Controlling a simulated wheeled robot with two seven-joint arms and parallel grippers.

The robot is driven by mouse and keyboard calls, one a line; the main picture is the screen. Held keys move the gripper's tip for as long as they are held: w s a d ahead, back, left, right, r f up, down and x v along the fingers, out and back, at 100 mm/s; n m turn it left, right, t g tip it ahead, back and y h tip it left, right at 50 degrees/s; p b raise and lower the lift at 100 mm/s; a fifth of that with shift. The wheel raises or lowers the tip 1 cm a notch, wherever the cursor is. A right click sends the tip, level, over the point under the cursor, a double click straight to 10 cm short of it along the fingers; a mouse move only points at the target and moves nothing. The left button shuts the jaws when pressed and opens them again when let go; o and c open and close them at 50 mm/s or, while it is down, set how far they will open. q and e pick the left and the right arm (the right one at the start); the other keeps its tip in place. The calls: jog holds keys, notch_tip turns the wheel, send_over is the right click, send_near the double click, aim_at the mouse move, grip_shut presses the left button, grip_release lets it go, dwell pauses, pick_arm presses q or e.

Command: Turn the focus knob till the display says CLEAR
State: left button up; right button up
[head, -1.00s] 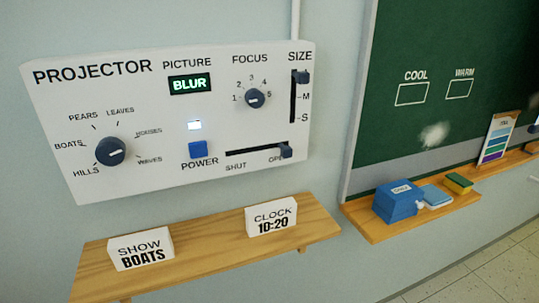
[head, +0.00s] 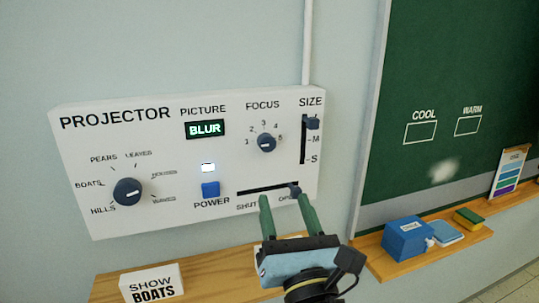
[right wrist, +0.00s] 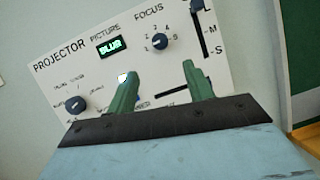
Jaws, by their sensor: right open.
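The focus knob (head: 267,142) is a dark round dial with a white mark, on the white projector panel (head: 90,215), among the numbers 1 to 5. I cannot tell exactly which number its mark points at. The display (head: 205,129) reads BLUR. My right gripper (head: 285,200) is open and empty, its green fingers pointing up below the knob, near the shutter slider. In the right wrist view the focus knob (right wrist: 161,42) shows above and between the open fingers (right wrist: 162,72), apart from them. My left gripper is out of view.
The picture dial (head: 127,191), the blue power button (head: 210,189), the shutter slider (head: 295,191) and the size slider (head: 313,123) surround the knob. A wooden shelf (head: 210,270) with a SHOW BOATS card (head: 152,283) is below. A chalkboard (head: 450,70) stands at right.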

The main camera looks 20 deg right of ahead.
aim_at(266, 147)
jog(key=p+x, duration=0.2)
jog(key=x, duration=1.1)
jog(key=shift+p, duration=0.35)
jog(key=c, duration=1)
jog(key=shift+a, duration=0.1)
jog(key=shift+m, duration=0.4)
jog(key=m+h, duration=0.1)
jog(key=m, duration=0.1)
jog(key=m+g+h, duration=0.1)
jog(key=m, duration=0.1)
jog(key=shift+a+m+h, duration=0.15)
jog(key=shift+m+h, duration=0.15)
jog(key=shift+m, duration=0.1)
jog(key=shift+a+r+m+g+h+p, duration=0.1)
jog(key=shift+m+g+h+p, duration=0.45)
jog(key=shift+m, duration=1)
jog(key=shift+a+r+m+g+h+p, duration=0.1)
jog(key=shift+m+g+h+p, duration=0.4)
jog(key=shift+m, duration=1.05)
